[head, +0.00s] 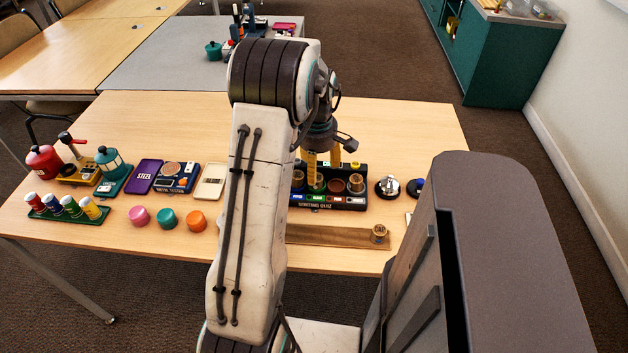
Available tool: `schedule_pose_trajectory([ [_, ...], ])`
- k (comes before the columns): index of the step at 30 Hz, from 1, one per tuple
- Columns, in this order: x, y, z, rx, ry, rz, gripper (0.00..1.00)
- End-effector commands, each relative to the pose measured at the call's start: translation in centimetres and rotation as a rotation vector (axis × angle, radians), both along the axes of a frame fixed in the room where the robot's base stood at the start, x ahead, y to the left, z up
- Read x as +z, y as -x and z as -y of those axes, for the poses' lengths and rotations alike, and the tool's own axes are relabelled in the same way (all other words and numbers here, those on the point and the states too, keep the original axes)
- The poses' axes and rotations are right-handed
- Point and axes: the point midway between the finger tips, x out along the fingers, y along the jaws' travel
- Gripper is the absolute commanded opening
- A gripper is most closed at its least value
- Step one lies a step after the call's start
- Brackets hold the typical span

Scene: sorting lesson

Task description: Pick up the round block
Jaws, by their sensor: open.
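My gripper (326,148) is open, pointing down above the dark sorting tray (345,203); my arm hides part of it. I cannot tell whether anything is between its fingers. The tray holds several round pieces, including a brown one (337,186) and a tan one (356,182). A short tan cylinder (379,233) stands at the right end of a wooden strip (330,236) in front of the tray. Pink (139,216), teal (167,218) and orange (196,221) round pieces lie in a row left of my arm. I cannot tell which piece is the round block.
A rack of coloured cylinders (72,216), a red canister (43,161), a purple case (145,176), a blue device (177,178) and a cream device (210,181) stand on the left. A silver round object (387,187) is right of the tray. The table's back left is clear.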

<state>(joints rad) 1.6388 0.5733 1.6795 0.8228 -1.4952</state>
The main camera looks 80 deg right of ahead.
Motion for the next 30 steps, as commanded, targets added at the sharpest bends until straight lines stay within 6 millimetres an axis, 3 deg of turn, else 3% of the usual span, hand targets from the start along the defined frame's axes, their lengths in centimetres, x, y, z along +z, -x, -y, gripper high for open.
schedule_pose_trajectory([
  [10,-3.8,-0.2,0.1,0.0,-0.002,0.0,0.61],
  [22,-4.5,-0.2,0.2,0.0,0.0,0.0,0.62],
  [30,-4.4,-0.2,0.2,0.0,0.0,0.0,0.38],
])
